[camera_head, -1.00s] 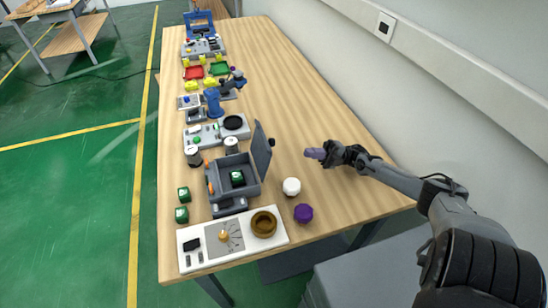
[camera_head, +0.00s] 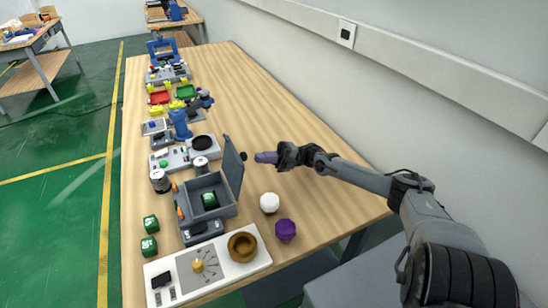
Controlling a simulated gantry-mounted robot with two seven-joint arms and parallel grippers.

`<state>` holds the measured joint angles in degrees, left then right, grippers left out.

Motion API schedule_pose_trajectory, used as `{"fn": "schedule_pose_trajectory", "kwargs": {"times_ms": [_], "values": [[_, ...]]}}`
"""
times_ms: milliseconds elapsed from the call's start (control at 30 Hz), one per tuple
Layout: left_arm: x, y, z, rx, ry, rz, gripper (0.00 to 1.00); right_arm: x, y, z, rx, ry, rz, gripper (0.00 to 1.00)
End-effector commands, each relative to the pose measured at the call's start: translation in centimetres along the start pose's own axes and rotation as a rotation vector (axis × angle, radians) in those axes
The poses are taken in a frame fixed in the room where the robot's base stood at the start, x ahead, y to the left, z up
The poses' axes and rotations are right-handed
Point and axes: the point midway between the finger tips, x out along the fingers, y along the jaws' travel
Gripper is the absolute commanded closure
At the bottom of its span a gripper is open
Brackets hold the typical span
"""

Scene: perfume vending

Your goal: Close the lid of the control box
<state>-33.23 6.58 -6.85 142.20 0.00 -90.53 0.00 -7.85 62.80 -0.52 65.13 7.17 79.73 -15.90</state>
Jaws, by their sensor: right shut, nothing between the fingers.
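The grey control box (camera_head: 224,212) stands near the front of the wooden table. Its lid (camera_head: 234,170) is open and stands steeply upright on the box's right side. A green cube (camera_head: 209,200) lies inside the open box. My left gripper is out of view.
A white ball-like piece (camera_head: 269,203) and a purple knob (camera_head: 285,230) stand right of the box. A white panel with a brown bowl (camera_head: 242,246) lies in front. Two green cubes (camera_head: 151,223) are at left. The table's right side (camera_head: 300,135) is mostly clear.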

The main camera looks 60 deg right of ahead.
Motion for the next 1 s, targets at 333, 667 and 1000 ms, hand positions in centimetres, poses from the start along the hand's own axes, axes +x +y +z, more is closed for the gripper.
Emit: {"fn": "schedule_pose_trajectory", "kwargs": {"times_ms": [333, 667, 1000], "values": [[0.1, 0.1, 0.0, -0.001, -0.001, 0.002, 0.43, 2.9, 0.0, 0.0, -0.001, 0.0, 0.0, 1.0], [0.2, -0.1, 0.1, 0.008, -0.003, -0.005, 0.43, 3.0, 0.0, 0.0, 0.0, -0.001, 0.0, 1.0], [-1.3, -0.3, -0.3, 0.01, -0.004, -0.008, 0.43, 2.9, 1.0, 0.3, -0.006, -0.015, -0.052, 1.0]]}}
